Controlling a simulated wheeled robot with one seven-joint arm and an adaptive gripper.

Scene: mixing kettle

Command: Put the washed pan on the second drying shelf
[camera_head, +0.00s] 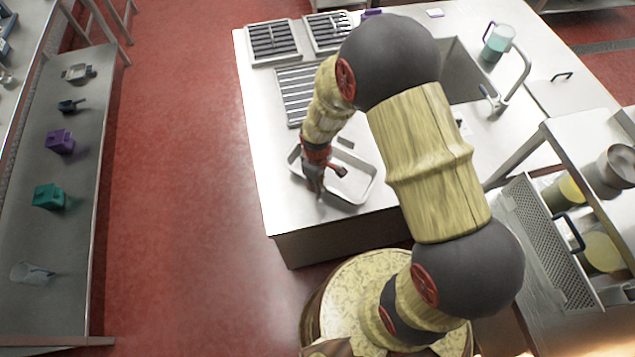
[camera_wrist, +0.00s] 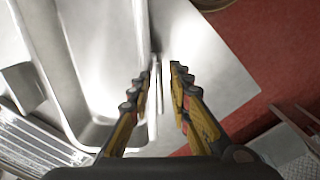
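A shallow grey metal pan (camera_head: 362,182) lies on the steel counter near its front edge. In the wrist view the pan (camera_wrist: 95,60) fills the left side. My gripper (camera_head: 318,192) points down at the pan's front-left rim. In the wrist view my gripper (camera_wrist: 161,72) has its two fingers apart, one on each side of the pan's rim (camera_wrist: 154,92). I cannot tell whether either finger touches it. Which surface is the second drying shelf is not clear from these views.
A slatted rack (camera_head: 293,92) lies behind the pan, with two slotted trays (camera_head: 272,42) farther back. A sink (camera_head: 462,75), tap (camera_head: 518,75) and jug (camera_head: 497,42) stand right. A perforated shelf (camera_head: 540,235) stands at right. The left bench (camera_head: 75,235) holds containers.

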